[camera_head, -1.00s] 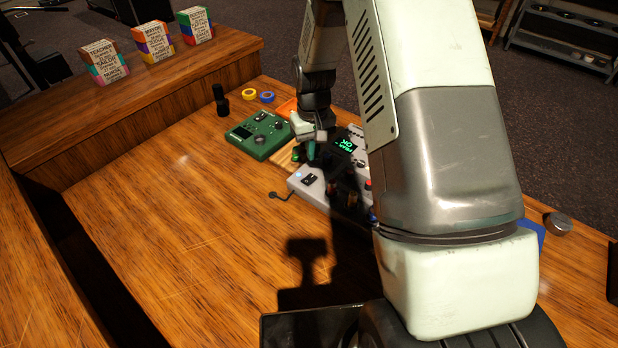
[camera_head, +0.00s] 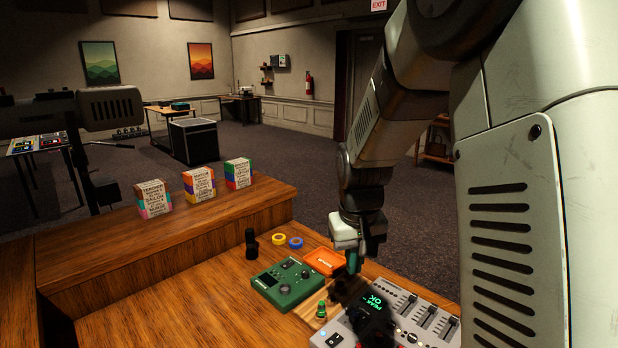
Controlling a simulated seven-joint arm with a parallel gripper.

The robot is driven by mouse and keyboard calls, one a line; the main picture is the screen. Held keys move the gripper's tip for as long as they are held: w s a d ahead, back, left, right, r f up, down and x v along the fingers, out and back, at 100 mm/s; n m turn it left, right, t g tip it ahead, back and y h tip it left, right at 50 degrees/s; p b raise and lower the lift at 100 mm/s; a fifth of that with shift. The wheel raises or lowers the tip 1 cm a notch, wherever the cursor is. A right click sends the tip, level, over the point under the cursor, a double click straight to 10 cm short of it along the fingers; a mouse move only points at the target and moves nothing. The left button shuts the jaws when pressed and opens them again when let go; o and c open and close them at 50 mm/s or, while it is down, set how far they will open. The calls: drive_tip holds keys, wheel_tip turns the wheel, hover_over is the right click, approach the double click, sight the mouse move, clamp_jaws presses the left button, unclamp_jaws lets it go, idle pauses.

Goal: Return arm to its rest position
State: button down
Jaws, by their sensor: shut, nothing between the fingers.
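My gripper (camera_head: 352,262) points down over the back left of the grey mixing desk (camera_head: 415,312). Its teal fingers are shut with nothing between them. My arm comes in from the right side of the picture and bends down to it. The mixer's small screen shows green text reading "PEAK OK". Whether the fingertips touch anything below cannot be told. My arm hides the right part of the mixer and table.
Left of the mixer are a green device (camera_head: 287,284), an orange tray (camera_head: 323,261), a yellow tape roll (camera_head: 278,239), a blue tape roll (camera_head: 296,242) and a black upright object (camera_head: 251,243). Three labelled blocks stand on the raised wooden shelf (camera_head: 110,262). The front left tabletop is clear.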

drive_tip(key=s+d+r+t, duration=0.2)
drive_tip(key=s+r, duration=0.9)
drive_tip(key=r, duration=0.1)
drive_tip(key=s+r+m+t, duration=0.1)
drive_tip(key=s+r, duration=0.2)
drive_tip(key=s, duration=1)
drive_tip(key=shift+s+d+m+t, duration=0.2)
drive_tip(key=shift+m+t, duration=0.2)
